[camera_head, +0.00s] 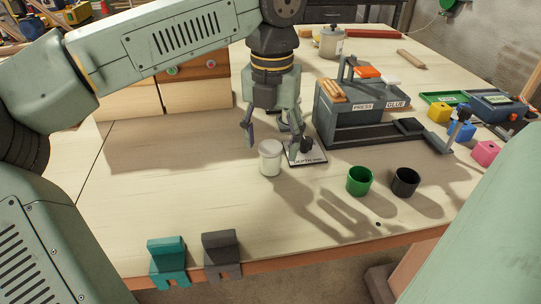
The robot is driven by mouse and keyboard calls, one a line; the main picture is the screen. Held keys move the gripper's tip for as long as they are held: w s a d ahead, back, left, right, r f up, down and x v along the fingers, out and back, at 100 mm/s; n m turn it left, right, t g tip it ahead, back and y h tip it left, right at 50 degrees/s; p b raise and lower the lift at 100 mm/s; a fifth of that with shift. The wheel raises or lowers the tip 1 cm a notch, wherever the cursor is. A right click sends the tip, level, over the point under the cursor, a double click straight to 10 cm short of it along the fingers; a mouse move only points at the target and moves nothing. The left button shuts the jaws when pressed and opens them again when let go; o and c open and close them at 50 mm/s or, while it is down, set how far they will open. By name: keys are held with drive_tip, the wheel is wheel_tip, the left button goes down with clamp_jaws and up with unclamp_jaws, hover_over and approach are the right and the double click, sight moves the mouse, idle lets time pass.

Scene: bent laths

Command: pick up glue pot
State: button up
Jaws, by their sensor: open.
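No pot carries a readable glue label. A small white lidded jar (270,158) stands upright on the workbench, just in front of my gripper. A larger pale metal pot (330,42) with a knob and a label too small to read stands at the back of the bench. I cannot tell which is the glue pot. My gripper (273,138) points down with its fingers spread, open and empty. It is above and slightly behind the white jar, and appears apart from it.
A small plate labelled "DEPTH" (308,158) with a dark upright part sits right of the jar. Further right are a green cup (360,181), a black cup (405,182) and a grey press block (345,112).

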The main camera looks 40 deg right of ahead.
sight(270, 147)
drive_tip(key=shift+a+f, duration=0.15)
drive_tip(key=shift+f, duration=1.65)
drive_tip(key=shift+c, duration=0.5)
drive_tip(key=c, duration=1.1)
drive_tip(key=shift+c, duration=0.2)
